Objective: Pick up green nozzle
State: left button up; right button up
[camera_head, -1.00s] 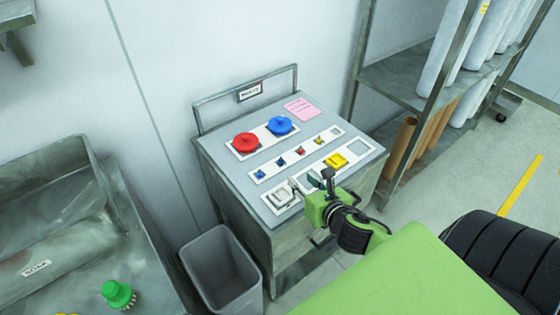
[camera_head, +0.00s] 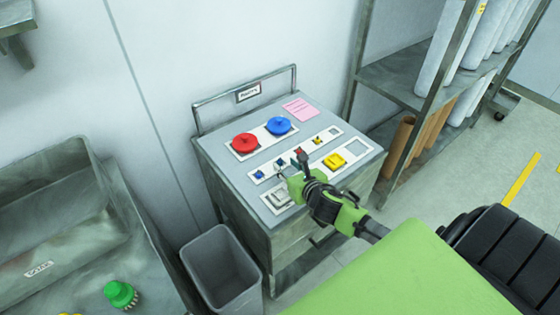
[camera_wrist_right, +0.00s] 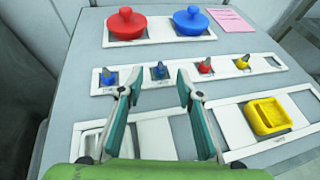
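A row of small nozzles stands in a white strip (camera_wrist_right: 223,71) on the sloped panel: a blue one (camera_wrist_right: 108,78), a second blue one (camera_wrist_right: 160,71), a red one (camera_wrist_right: 206,66) and a yellow one (camera_wrist_right: 242,62). I see no clearly green nozzle in it. A green knobbed piece with a toothed or bristled lower edge (camera_head: 120,294) lies at the lower left in the head view; I cannot tell if it is a nozzle. My right gripper (camera_wrist_right: 158,84) is open and empty, its fingertips just before the second blue nozzle. It hides part of the strip in the head view (camera_head: 292,172). My left gripper is not in view.
Red (camera_wrist_right: 126,24) and blue (camera_wrist_right: 190,21) lidded pieces stand behind the strip. A yellow square dish (camera_wrist_right: 268,116) sits at right in a front tray. A grey bin (camera_head: 222,268) stands left of the cabinet, beside a metal sink (camera_head: 70,215). A shelf rack (camera_head: 400,80) is at right.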

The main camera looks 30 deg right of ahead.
aim_at(280, 159)
jog(key=shift+p+x, duration=0.3)
jog(key=shift+x, duration=1.8)
jog(key=shift+r, duration=0.2)
jog(key=c, duration=0.9)
notch_tip(280, 159, up, 10)
